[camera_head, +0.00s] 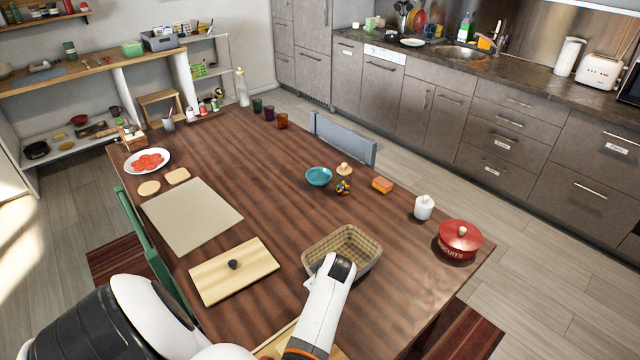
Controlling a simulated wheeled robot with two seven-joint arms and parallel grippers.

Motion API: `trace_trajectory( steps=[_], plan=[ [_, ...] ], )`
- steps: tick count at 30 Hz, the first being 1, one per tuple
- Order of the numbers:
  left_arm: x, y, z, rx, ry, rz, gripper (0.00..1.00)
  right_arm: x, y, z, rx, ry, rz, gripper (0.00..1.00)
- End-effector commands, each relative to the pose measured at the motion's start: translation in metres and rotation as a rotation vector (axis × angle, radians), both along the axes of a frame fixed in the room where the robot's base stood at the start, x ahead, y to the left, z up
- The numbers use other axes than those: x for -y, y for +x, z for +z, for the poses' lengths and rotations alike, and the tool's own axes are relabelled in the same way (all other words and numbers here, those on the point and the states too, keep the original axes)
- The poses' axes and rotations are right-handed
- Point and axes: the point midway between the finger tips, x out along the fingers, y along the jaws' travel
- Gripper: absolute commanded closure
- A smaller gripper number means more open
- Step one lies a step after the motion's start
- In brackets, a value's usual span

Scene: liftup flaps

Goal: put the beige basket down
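The beige basket (368,244) is a woven, open-topped basket near the front middle of the dark wooden table (265,185). It looks empty and upright. I cannot tell whether its base touches the tabletop or hangs just above it. A white arm, which appears to be my left, reaches up from the bottom edge, and its end, my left gripper (336,268), is at the basket's near rim. The fingers are hidden behind the wrist, so their grip on the rim does not show. My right gripper is not in view.
A wooden board with a dark knob (225,280) and a beige mat (185,222) lie left of the basket. A red biscuit tin (460,241) and white jar (424,208) stand to the right. A teal bowl (318,177) is behind. Bare table lies right of the basket.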

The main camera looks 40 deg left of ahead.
Motion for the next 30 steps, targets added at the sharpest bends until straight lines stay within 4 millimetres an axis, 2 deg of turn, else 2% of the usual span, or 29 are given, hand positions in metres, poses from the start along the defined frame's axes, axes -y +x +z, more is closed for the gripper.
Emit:
trace_trajectory(
  steps=[13, 14, 17, 26, 30],
  plan=[
    [-0.0002, 0.0011, -0.0063, 0.003, 0.001, 0.0, 1.0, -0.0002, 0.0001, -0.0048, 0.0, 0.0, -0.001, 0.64],
    [-0.0001, 0.0008, -0.0054, 0.002, 0.0, 0.0, 0.9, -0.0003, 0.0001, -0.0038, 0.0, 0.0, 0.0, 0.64],
    [0.0, 0.0007, -0.0053, 0.002, 0.0, 0.0, 0.74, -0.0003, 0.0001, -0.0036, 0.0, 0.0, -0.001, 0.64],
    [-0.0001, 0.0006, -0.0045, 0.002, 0.0, 0.0, 0.73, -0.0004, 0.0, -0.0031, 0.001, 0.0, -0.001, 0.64],
    [-0.0003, 0.0007, 0.003, 0.001, 0.001, 0.0, 0.73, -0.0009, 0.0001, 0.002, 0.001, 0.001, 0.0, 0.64]
  ],
)
